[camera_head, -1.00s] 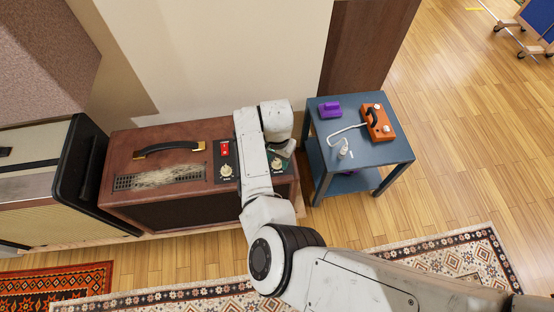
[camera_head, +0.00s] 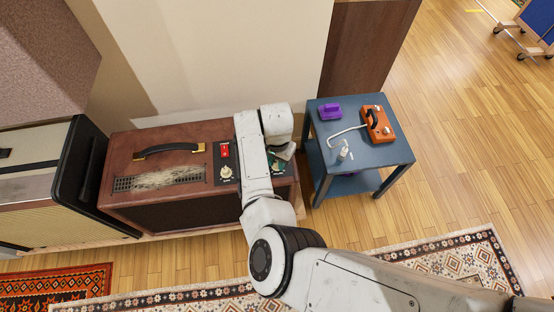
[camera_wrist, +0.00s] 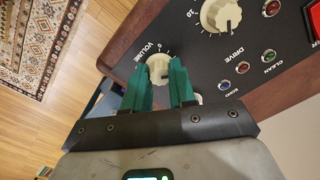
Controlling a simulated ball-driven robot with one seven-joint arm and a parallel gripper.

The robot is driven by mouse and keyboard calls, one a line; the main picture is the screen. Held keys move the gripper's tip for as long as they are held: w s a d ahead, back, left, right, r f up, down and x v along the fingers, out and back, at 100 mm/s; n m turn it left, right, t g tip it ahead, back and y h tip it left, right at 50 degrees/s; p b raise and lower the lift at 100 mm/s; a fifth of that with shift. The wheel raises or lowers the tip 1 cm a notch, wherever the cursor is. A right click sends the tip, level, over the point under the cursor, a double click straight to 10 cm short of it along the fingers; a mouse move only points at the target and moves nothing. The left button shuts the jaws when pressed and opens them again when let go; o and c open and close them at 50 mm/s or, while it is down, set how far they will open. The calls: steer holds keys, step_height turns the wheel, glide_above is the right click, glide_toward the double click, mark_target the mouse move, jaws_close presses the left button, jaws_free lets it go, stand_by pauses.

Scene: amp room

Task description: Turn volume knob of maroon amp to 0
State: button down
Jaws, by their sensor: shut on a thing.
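The maroon amp (camera_head: 125,185) stands against the wall in the head view, with its dark control panel on top at the right end. In the wrist view the cream volume knob (camera_wrist: 158,66) sits beside the printed word VOLUME, with a "0" mark near it. My gripper (camera_wrist: 164,78) has two green fingers, one on each side of this knob, and is shut on it. The fingers cover part of the knob and its scale. A second cream knob (camera_wrist: 221,14), by the word DRIVE, is uncovered. In the head view my arm hides the volume knob.
A red switch (camera_head: 225,150) and small lamps, including a green one (camera_wrist: 268,56), are on the panel. A blue-grey side table (camera_head: 385,155) stands right of the amp, with an orange device (camera_head: 378,124) and a purple box (camera_head: 329,111). A black-edged cabinet (camera_head: 85,165) stands close left.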

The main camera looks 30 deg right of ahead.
steer(key=shift+r+n+p, duration=0.1)
steer(key=shift+n+p, duration=0.2)
steer(key=shift+p, duration=0.1)
steer(key=shift+d+n+p, duration=0.1)
steer(key=shift+n+p, duration=0.75)
steer(key=shift+n, duration=0.15)
steer(key=n+p, duration=0.2)
steer(key=n, duration=0.3)
steer(key=shift+p, duration=0.4)
steer(key=n+p, duration=0.1)
steer(key=n, duration=0.3)
steer(key=shift+n, duration=0.4)
steer(key=shift+n+p, duration=0.4)
steer(key=shift+n, duration=1.4)
steer(key=c, duration=0.9)
jaws_free()
